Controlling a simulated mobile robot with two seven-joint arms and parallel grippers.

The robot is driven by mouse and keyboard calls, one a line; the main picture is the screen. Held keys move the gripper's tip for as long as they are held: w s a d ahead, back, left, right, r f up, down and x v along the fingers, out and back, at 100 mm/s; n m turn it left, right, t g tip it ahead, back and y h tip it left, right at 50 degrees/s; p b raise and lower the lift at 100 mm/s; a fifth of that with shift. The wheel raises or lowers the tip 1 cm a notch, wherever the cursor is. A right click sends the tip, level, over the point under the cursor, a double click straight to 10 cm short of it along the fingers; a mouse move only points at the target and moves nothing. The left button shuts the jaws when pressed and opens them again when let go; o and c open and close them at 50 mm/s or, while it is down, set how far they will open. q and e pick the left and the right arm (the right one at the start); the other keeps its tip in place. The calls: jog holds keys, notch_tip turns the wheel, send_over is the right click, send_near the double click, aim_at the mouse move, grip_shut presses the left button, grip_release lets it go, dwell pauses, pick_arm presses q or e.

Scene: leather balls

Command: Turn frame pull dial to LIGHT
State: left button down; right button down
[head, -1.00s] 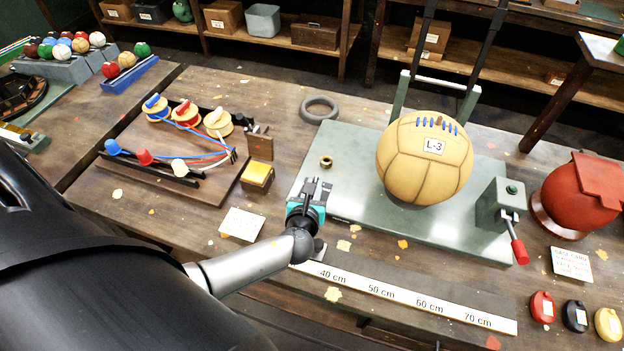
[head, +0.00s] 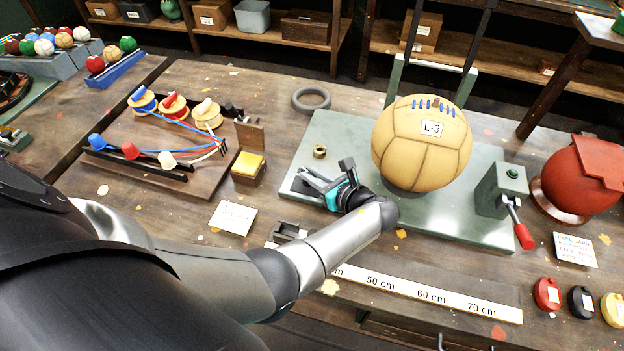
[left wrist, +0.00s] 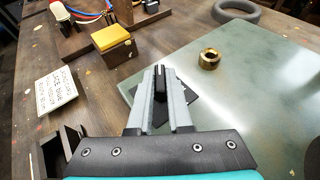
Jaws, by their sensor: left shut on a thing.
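My left gripper (head: 308,182) is low over the near left part of the green base plate (head: 455,225). In the left wrist view its two grey fingers (left wrist: 160,88) are closed around a narrow black piece, which looks like the dial's knob (left wrist: 160,80). A dark flat plate (left wrist: 188,108) shows below the fingers on the green surface. The fingers and wrist cover much of the dial, so I cannot read its marks or its setting. My right gripper is not in view.
A tan ball (head: 422,150) marked L-3 stands on the green plate beside my wrist. A brass ring (head: 320,152) lies just beyond the fingers. A grey box (head: 502,190) with a red-handled lever (head: 523,237) is to the right. A yellow-topped block (head: 249,166) stands left.

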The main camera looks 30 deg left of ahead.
pick_arm(q)
jog(key=shift+w+n+g+b, duration=0.1)
jog(key=shift+n+g+b, duration=0.2)
jog(key=shift+n+g, duration=0.2)
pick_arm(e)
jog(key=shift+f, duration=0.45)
pick_arm(q)
jog(key=c, duration=0.8)
grip_release()
jog(key=shift+c, duration=0.2)
